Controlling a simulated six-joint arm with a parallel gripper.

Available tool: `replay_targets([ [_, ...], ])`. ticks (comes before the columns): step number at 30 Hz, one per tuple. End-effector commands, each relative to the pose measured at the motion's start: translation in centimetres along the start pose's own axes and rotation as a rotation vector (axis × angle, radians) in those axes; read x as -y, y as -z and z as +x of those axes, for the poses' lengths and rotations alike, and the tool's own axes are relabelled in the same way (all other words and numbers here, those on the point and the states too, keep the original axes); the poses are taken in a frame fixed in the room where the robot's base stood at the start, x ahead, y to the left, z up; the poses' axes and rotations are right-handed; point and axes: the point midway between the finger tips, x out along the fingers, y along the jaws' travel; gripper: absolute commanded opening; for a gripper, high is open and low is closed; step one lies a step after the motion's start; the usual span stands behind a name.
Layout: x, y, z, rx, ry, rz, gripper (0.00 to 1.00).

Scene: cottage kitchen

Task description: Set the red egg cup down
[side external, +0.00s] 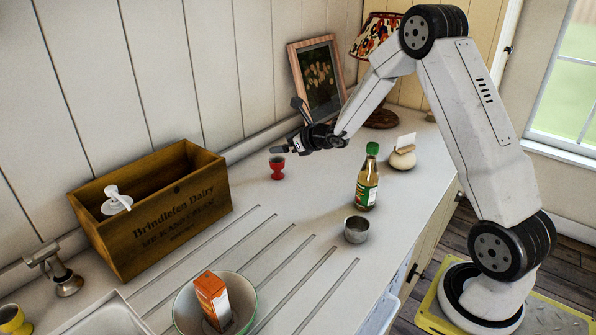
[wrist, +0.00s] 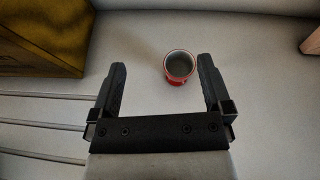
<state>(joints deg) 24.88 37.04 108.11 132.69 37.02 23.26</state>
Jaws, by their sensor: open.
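The red egg cup (side external: 277,167) stands upright on the white counter (side external: 300,215), to the right of the wooden crate. In the wrist view the red egg cup (wrist: 178,66) shows from above, empty, nearer the right finger and around the level of the fingertips. My gripper (side external: 285,125) is open, with nothing between its fingers. In the wrist view my gripper (wrist: 162,75) has its two black fingers spread wide. In the side view it is above the cup, apart from it.
A wooden crate (side external: 160,210) holding a white pump bottle (side external: 117,201) stands left. A green-capped bottle (side external: 367,180), a metal cup (side external: 356,230), a card holder (side external: 402,157) and a bowl (side external: 250,318) with a carton (side external: 213,298) stand on the counter. A framed picture (side external: 318,78) leans behind.

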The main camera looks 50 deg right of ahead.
Motion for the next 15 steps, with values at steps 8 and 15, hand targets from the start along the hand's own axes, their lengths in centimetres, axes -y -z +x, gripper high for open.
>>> replay_targets([
  [8,-6.7,0.7,-2.0,-0.097,-0.213,-0.34,1.0],
  [15,-12.1,2.5,-5.1,-0.171,-0.422,-0.704,1.0],
])
